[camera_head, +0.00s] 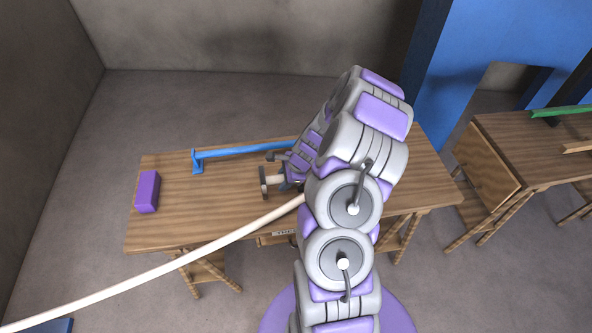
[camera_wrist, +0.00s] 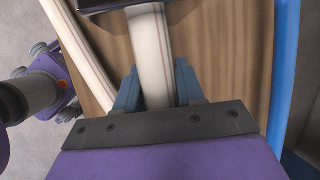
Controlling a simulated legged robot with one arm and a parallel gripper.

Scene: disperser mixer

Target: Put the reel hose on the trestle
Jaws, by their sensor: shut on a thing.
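The reel hose shows in the head view as a small reel (camera_head: 273,181) with dark end plates and a pale middle, over the wooden table (camera_head: 225,210) with slanted trestle legs. Its long white hose (camera_head: 160,267) runs off to the lower left. My gripper (camera_wrist: 157,85) has its two blue fingers on either side of the white, red-striped reel body (camera_wrist: 148,45) and is shut on it. A dark end plate (camera_wrist: 105,4) shows at the top. I cannot tell whether the reel touches the table top. My arm hides the table's middle right.
A blue rail (camera_head: 240,151) with an end foot lies along the table's back; it also shows in the wrist view (camera_wrist: 285,75). A purple block (camera_head: 147,191) sits at the left end. Another wooden table (camera_head: 520,150) and a blue frame (camera_head: 455,60) are at right.

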